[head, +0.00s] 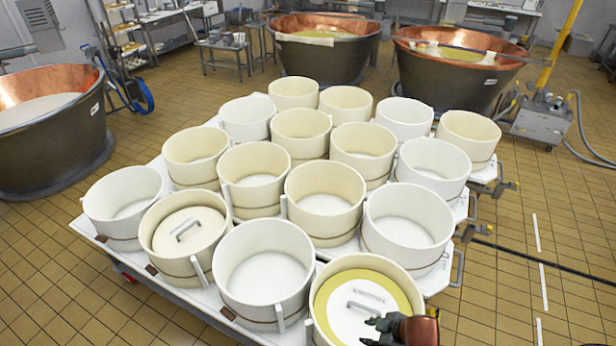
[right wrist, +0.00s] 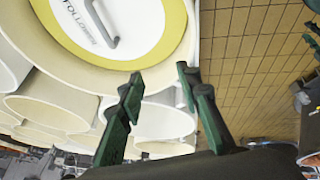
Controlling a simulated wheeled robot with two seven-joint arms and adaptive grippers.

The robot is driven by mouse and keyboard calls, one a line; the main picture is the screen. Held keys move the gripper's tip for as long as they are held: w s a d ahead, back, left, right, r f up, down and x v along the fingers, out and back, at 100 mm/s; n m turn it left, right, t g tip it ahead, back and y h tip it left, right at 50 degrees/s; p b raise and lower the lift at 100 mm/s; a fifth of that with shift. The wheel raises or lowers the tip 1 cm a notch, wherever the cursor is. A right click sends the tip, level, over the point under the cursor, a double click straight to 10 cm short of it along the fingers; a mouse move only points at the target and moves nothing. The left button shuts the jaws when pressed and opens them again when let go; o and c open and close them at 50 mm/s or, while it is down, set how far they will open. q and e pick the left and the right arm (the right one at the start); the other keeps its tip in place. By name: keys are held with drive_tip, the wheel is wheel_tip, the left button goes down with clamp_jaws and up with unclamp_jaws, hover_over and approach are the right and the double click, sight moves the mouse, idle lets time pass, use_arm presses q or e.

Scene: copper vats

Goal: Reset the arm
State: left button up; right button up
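My right gripper (head: 383,330) is at the bottom right of the head view, over the near right edge of a round cream mould. In the right wrist view, its two green-black fingers (right wrist: 160,88) stand apart with nothing between them. In that mould lies a white follower disc (head: 345,320) with a yellow ring around it and a grey handle (head: 372,305). The disc and its handle also show at the top of the right wrist view (right wrist: 90,40), clear of the fingertips. My left gripper is in neither view.
Several open, empty moulds (head: 265,270) crowd a white table (head: 140,262). One mould at the left holds a cream lid with a handle (head: 188,232). Copper vats (head: 455,65) stand behind. Tiled floor (head: 560,260) at the right is mostly clear, with a dark rod crossing it.

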drive_tip(key=a+r+m+t+y, duration=0.1)
drive_tip(key=a+r+m+t, duration=0.2)
drive_tip(key=a, duration=0.6)
drive_tip(key=s+d+f+m+g+h, duration=0.25)
drive_tip(key=s+d+m, duration=0.25)
drive_tip(key=s+d, duration=0.5)
drive_tip(key=s+d+f+m+g+h, duration=0.1)
drive_tip(key=s+d+f+m+h, duration=0.35)
drive_tip(key=d, duration=1.05)
drive_tip(key=s+a+f+g+y+b, duration=0.1)
drive_tip(key=s+f+b, duration=0.15)
drive_tip(key=f, duration=1.45)
drive_tip(key=s+f+y+b, duration=0.1)
drive_tip(key=f+b, duration=0.3)
drive_tip(key=f, duration=1.3)
use_arm(q)
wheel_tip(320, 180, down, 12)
drive_tip(key=b, duration=0.5)
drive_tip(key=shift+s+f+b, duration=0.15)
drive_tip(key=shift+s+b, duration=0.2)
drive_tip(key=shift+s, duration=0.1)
use_arm(e)
drive_tip(key=s+f+g, duration=0.1)
drive_tip(key=s+f, duration=1.9)
drive_tip(key=f, duration=0.3)
drive_tip(key=shift+f, duration=0.3)
drive_tip(key=shift+a+g, duration=0.1)
drive_tip(key=shift+g, duration=0.15)
